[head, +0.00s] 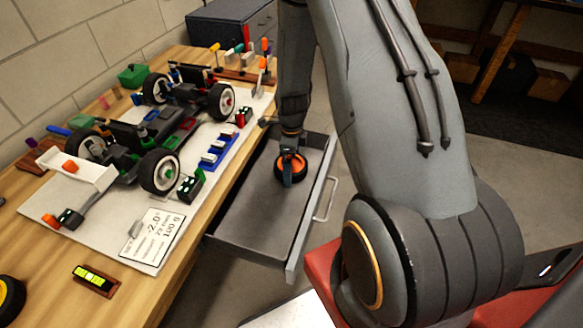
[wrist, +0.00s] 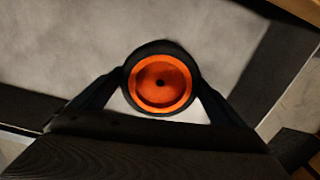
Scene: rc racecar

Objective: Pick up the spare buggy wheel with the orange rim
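The spare wheel with the orange rim (head: 290,165) and black tyre is inside the open drawer, near its far end, with its orange face up. My gripper (head: 291,170) reaches down over it in the head view, one finger crossing the near side of the wheel. In the wrist view the orange rim (wrist: 160,82) faces the camera. The two fingers of my gripper (wrist: 161,85) lie on opposite sides of the tyre, with no gap visible at either side. Whether the wheel's underside touches the drawer floor is hidden.
The grey drawer (head: 245,225) is otherwise bare, with a handle (head: 326,200) on its right front. The wooden bench (head: 150,285) at left carries an RC buggy (head: 150,130) on a white board, several small parts and a yellow-rimmed wheel (head: 10,296). Bare floor lies right of the drawer.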

